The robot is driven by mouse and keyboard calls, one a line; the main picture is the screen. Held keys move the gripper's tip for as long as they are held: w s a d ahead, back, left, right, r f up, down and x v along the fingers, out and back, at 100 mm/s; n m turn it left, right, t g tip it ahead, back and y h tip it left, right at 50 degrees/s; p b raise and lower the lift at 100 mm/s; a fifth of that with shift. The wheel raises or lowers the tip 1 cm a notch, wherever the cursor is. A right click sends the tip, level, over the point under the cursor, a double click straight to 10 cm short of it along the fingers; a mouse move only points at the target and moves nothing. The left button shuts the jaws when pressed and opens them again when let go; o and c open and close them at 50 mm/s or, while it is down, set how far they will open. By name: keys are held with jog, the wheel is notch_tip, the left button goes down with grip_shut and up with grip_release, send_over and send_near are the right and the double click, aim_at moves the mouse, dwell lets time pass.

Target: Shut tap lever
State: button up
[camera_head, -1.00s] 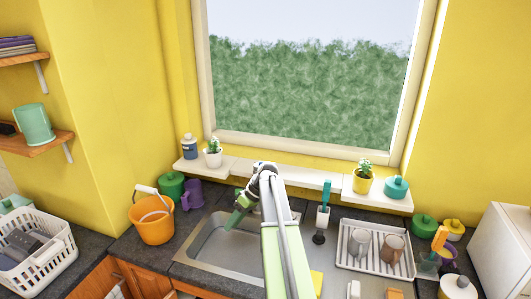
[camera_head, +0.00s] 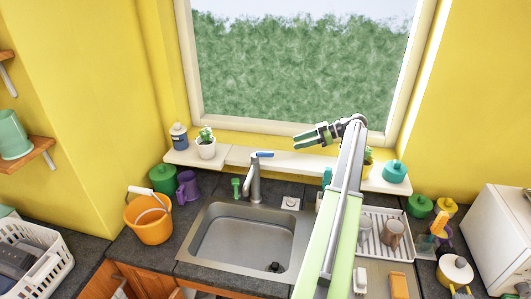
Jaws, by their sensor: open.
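The tap (camera_head: 254,178) stands behind the sink (camera_head: 205,243), upright, with a blue lever (camera_head: 262,154) on its top pointing to the right. No water stream shows below the spout. My gripper (camera_head: 306,138) is open and empty, in front of the window's lower edge, with its fingers pointing left. It appears up and to the right of the lever, apart from it. My arm hides part of the counter right of the sink.
The sill shelf (camera_head: 235,155) behind the tap bears a potted plant (camera_head: 205,147) and a blue bottle (camera_head: 179,137). A green bottle (camera_head: 236,188) stands left of the tap. An orange bucket (camera_head: 150,224) is left of the sink. A dish rack (camera_head: 408,255) with mugs is on the right.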

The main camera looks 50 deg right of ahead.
aim_at(267, 152)
jog(key=b+x, duration=0.5)
jog(key=x, duration=0.8)
jog(key=shift+w+a+f, duration=0.2)
jog(key=shift+a+f, duration=0.05)
jog(key=shift+f, duration=0.1)
jog(key=shift+w+a+f, duration=0.15)
jog(key=shift+w+a, duration=0.3)
jog(key=shift+w, duration=0.1)
grip_shut()
